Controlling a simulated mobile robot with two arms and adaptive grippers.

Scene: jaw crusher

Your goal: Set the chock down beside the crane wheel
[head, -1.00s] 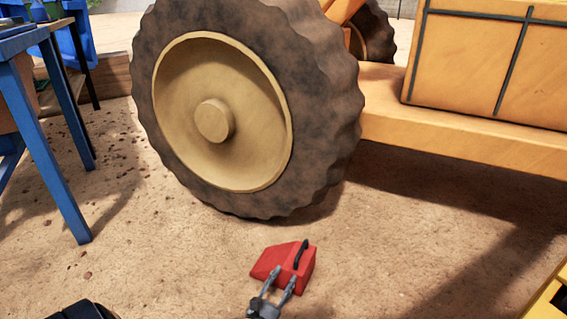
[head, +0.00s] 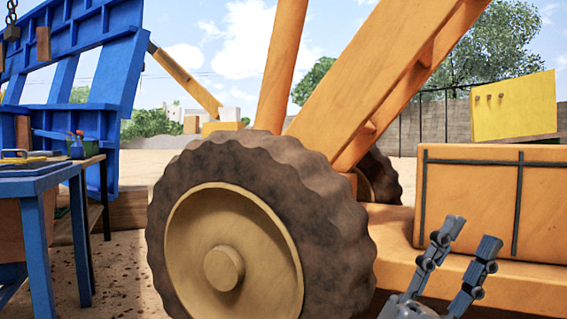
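The crane wheel (head: 225,254) stands in the middle, a big dark ribbed tyre with a tan hub. Its lower edge is cut off by the frame. The red chock is not in view now, as the ground in front of the wheel is below the frame.
A blue table (head: 40,185) with small items on it stands at the left, by a tall blue frame (head: 88,60). An orange chassis box (head: 470,200) is behind my gripper. A yellow panel (head: 512,107) is at the right.

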